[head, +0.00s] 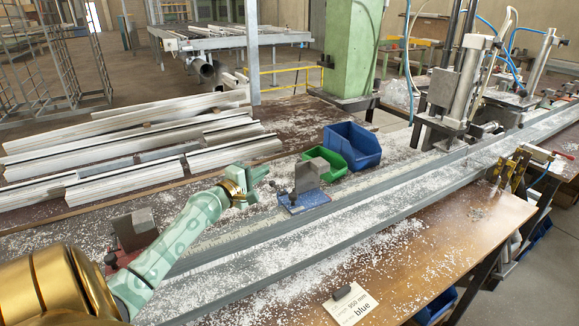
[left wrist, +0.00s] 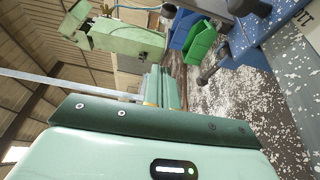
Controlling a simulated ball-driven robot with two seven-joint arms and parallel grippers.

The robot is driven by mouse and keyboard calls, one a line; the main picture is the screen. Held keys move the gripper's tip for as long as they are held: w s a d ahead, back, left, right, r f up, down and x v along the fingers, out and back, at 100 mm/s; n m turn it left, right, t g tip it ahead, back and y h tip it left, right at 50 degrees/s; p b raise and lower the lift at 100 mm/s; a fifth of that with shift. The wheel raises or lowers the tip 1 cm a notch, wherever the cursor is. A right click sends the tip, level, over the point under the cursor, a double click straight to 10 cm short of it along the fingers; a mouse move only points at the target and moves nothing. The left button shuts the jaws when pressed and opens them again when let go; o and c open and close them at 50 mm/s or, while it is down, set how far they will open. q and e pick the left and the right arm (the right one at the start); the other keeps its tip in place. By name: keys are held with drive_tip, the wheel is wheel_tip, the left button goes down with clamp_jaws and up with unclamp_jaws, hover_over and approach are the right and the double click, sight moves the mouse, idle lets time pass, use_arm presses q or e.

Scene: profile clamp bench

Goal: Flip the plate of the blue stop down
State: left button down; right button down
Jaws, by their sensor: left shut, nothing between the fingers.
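The blue stop (head: 312,203) sits on the chip-strewn rail at the middle of the head view. Its grey plate (head: 306,179) stands up from the blue base, with a dark knob at the left of it. The blue base also shows at the right of the left wrist view (left wrist: 287,45), cut by the frame edge. My left gripper (head: 262,185) is shut and empty, just left of the stop's plate and above the rail. A gap shows between its fingertips and the plate. My right gripper is out of view.
A green bin (head: 322,150) and a blue bin (head: 352,147) stand right behind the stop. A second stop with a red base (head: 122,258) and an upright plate stands at left, behind my arm. A card (head: 351,306) reading "blue" lies on the front table.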

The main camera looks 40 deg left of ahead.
sight(297, 170)
use_arm(q)
drive_tip(key=w+d, duration=0.3)
drive_tip(key=w, duration=0.5)
drive_tip(key=shift+w, duration=0.2)
drive_tip(key=shift+d+m+b, duration=0.15)
drive_tip(key=shift+m+b, duration=0.15)
drive_tip(key=shift+b, duration=0.05)
drive_tip(key=shift+s+d, duration=0.1)
drive_tip(key=shift+d, duration=0.05)
drive_tip(key=shift+s+d+r+m+t+b, duration=0.15)
drive_tip(key=shift+d+m+t+b, duration=0.3)
drive_tip(key=shift+m+b, duration=0.3)
drive_tip(key=shift+s+d+r+m+t+b, duration=0.15)
drive_tip(key=shift+d+m+t+b, duration=0.3)
drive_tip(key=shift+m, duration=0.5)
drive_tip(key=shift+s+d+r+m+t+h+b, duration=0.15)
drive_tip(key=shift+d+m+t+h+b, duration=0.35)
drive_tip(key=shift+d+m, duration=0.5)
drive_tip(key=shift+a, duration=0.2)
